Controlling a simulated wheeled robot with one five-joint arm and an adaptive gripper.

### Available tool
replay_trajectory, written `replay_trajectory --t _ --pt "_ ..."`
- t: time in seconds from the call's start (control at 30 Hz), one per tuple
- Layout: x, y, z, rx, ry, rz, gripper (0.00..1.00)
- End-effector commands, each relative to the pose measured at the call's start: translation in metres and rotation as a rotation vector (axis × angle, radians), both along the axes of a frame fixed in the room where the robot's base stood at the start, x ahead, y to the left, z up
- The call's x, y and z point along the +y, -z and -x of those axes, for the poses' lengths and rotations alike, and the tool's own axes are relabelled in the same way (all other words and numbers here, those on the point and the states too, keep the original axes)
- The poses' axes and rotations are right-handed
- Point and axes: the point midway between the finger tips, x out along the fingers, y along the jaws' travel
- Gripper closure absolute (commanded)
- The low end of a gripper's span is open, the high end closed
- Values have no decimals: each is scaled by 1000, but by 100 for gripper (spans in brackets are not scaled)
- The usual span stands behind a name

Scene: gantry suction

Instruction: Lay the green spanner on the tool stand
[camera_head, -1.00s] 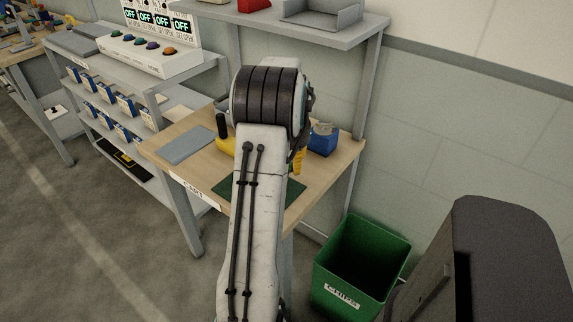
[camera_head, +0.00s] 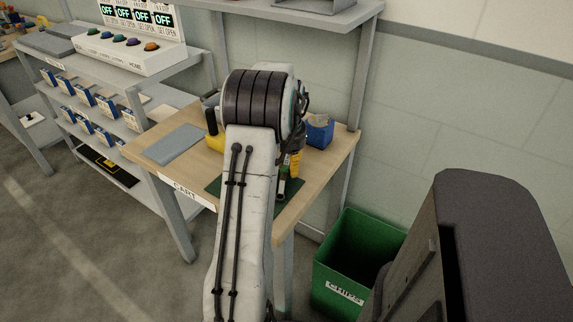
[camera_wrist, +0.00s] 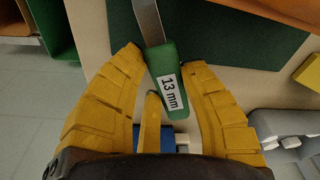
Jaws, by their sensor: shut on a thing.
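The green spanner has a green handle marked "13 mm" (camera_wrist: 170,88) and a grey metal shaft that runs out of the top of the wrist view. My gripper (camera_wrist: 172,100) has yellow fingers, shut on the handle, one on each side. In the head view my gripper (camera_head: 296,165) shows partly behind my arm, above the right part of the wooden bench (camera_head: 318,178). A dark green mat (camera_wrist: 235,30) lies beyond the spanner in the wrist view. I cannot tell for sure which thing is the tool stand.
A blue container (camera_head: 319,131) stands at the bench's back right. A grey plate (camera_head: 177,145) lies at its left, near a yellow tool with a black handle (camera_head: 212,140). A green bin (camera_head: 340,268) stands on the floor below. A shelf (camera_head: 330,18) overhangs the bench.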

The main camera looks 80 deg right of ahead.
Motion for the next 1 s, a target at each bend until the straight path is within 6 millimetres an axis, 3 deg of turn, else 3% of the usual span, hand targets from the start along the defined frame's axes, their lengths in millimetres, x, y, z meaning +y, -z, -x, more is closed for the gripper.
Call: replay_trajectory --t 0.2,0.23,0.43,0.77,1.0 --pt "0 3 0 0 0 1 98" --pt "0 3 0 0 0 0 59" --pt "0 2 0 0 0 0 41" --pt "0 -1 0 0 0 1 40" --pt "3 -29 0 0 0 5 40"
